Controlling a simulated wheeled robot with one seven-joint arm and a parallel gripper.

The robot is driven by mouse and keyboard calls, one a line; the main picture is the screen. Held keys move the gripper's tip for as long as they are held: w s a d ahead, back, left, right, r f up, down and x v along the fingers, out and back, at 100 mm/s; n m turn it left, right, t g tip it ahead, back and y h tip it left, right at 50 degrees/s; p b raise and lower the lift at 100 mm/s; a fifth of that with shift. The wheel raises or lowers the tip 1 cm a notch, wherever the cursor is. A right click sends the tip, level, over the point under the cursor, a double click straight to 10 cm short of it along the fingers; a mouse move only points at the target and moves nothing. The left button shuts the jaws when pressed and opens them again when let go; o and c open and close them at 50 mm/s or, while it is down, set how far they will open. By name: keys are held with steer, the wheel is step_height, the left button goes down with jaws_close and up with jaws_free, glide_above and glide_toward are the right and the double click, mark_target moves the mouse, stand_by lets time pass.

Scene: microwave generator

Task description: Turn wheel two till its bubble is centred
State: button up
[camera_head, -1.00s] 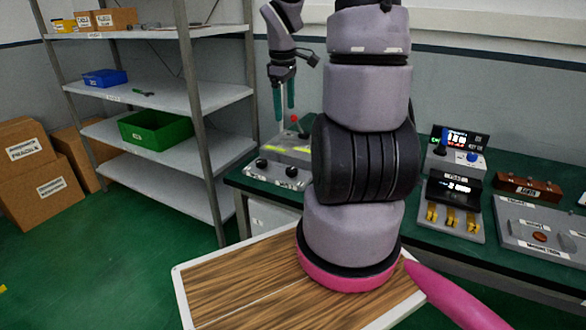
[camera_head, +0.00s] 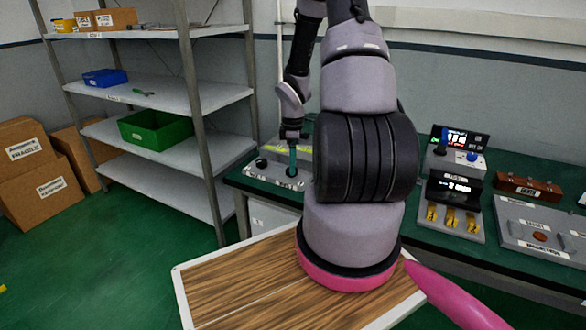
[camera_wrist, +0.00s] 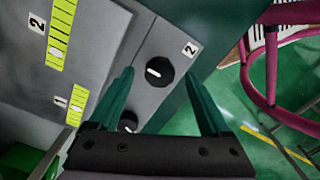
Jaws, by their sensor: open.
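Wheel two is a black knob (camera_wrist: 157,72) with a white pointer mark, beside a "2" label in the wrist view. Its vial (camera_wrist: 61,32) is yellow-green, and a pale bubble lies toward its lower end, off the middle. My gripper (camera_wrist: 160,76) is open, its two green fingers on either side of wheel two in the picture; whether they touch it I cannot tell. In the head view my gripper (camera_head: 292,160) points down over the right-hand knob (camera_head: 291,171) of the grey panel, partly covering it.
Wheel one (camera_wrist: 128,122) is partly hidden behind my left finger, with its vial (camera_wrist: 76,106) nearby. A pink chair-like frame (camera_wrist: 270,50) stands beyond the bench edge at right. Other devices, such as the yellow-switch box (camera_head: 452,212), stand farther right on the bench.

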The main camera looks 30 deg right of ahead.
steer(key=shift+f, duration=1.25)
jaws_close()
